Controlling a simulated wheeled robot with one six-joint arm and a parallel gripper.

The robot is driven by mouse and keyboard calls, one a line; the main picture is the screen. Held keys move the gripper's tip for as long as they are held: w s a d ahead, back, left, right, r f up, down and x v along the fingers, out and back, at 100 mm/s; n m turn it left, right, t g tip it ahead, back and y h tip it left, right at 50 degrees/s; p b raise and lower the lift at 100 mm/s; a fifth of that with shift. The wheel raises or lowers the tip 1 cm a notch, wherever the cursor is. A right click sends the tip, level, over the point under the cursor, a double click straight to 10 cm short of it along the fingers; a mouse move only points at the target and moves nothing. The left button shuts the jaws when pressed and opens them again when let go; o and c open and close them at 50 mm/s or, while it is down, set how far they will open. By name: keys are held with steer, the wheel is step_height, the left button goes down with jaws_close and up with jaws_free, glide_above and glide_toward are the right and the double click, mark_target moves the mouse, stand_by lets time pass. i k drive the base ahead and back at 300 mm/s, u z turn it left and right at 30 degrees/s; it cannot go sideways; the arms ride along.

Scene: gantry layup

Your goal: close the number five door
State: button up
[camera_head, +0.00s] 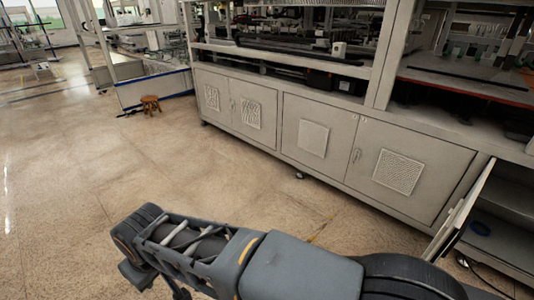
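One cabinet door (462,212) stands open at the right, swung out from the cabinet and seen nearly edge-on. Counting from the left, it appears to be the fifth door, but I can read no number on it. Its open compartment (508,236) shows a shelf and a dark lower space. My dark grey arm crosses the bottom of the view, left of the open door and apart from it. The arm's far end points down at the lower left. My gripper's fingers do not show.
Several shut grey doors with vent panels (398,173) line the cabinet left of the open one. The speckled floor (70,190) at the left is clear.

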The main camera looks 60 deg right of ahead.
mark_target(456, 229)
steer(key=z, duration=3.9)
steer(key=i, duration=1)
steer(key=u, duration=0.95)
steer(key=k, duration=0.15)
steer(key=u, duration=0.75)
steer(key=i, duration=0.15)
steer(key=z, duration=0.05)
